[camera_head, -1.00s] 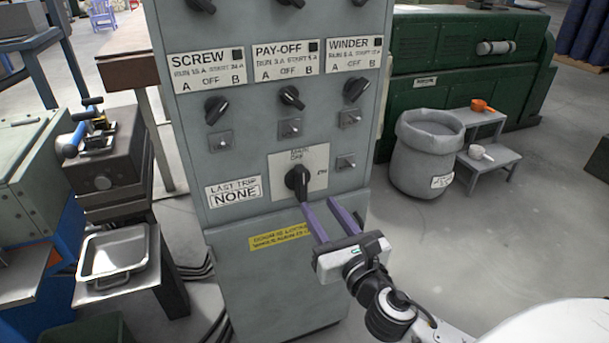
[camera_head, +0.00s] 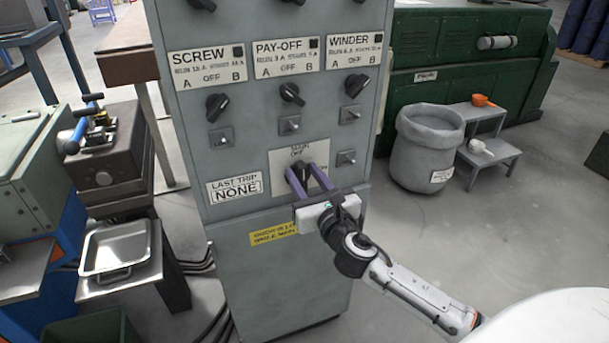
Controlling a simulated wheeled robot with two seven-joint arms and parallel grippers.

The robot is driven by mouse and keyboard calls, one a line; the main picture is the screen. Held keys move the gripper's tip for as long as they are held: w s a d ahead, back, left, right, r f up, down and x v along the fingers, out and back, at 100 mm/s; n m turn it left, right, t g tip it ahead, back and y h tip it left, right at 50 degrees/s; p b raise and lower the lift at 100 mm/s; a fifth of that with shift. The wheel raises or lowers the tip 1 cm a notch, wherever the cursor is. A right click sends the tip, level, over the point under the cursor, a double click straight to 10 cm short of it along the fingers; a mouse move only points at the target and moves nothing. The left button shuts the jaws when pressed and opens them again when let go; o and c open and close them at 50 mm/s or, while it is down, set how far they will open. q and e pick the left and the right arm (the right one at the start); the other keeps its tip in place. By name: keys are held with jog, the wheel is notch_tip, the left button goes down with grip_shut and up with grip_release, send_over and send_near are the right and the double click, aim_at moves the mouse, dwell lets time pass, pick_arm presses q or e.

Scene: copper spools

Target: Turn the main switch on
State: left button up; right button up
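The main switch (camera_head: 298,173) is a black rotary knob on a pale plate low on the grey control cabinet (camera_head: 275,285). My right gripper (camera_head: 304,170) is at the knob, its two purple fingers pointing up at the panel, one on each side of the knob. The fingers stand apart and partly hide the knob and its lettering. Whether they touch the knob, I cannot tell. My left gripper is not in view.
Above are the SCREW, PAY-OFF and WINDER knobs (camera_head: 291,95) and small toggles. A "LAST TRIP NONE" label (camera_head: 234,189) is left of the main switch. A grey bin (camera_head: 428,150) and a small step stand (camera_head: 490,150) are at right. A metal tray (camera_head: 115,249) is at left.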

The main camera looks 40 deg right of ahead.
jog(key=shift+c, duration=0.4)
grip_shut()
jog(key=shift+m, duration=0.4)
jog(key=shift+s+d+f+m, duration=0.1)
jog(key=shift+d+m, duration=0.2)
jog(key=shift+m, duration=0.6)
jog(key=m, duration=0.3)
jog(key=shift+s+d+f+m, duration=0.1)
jog(key=shift+d+f+m, duration=0.05)
jog(key=shift+d+m, duration=0.25)
jog(key=m, duration=0.4)
jog(key=d+f+m, duration=0.1)
jog(key=m, duration=0.2)
jog(key=f+m, duration=0.1)
jog(key=m, duration=0.3)
jog(key=shift+s+d+f+m+b, duration=0.2)
jog(key=shift+m+b, duration=0.1)
jog(key=shift+b, duration=0.1)
jog(key=shift+a, duration=0.1)
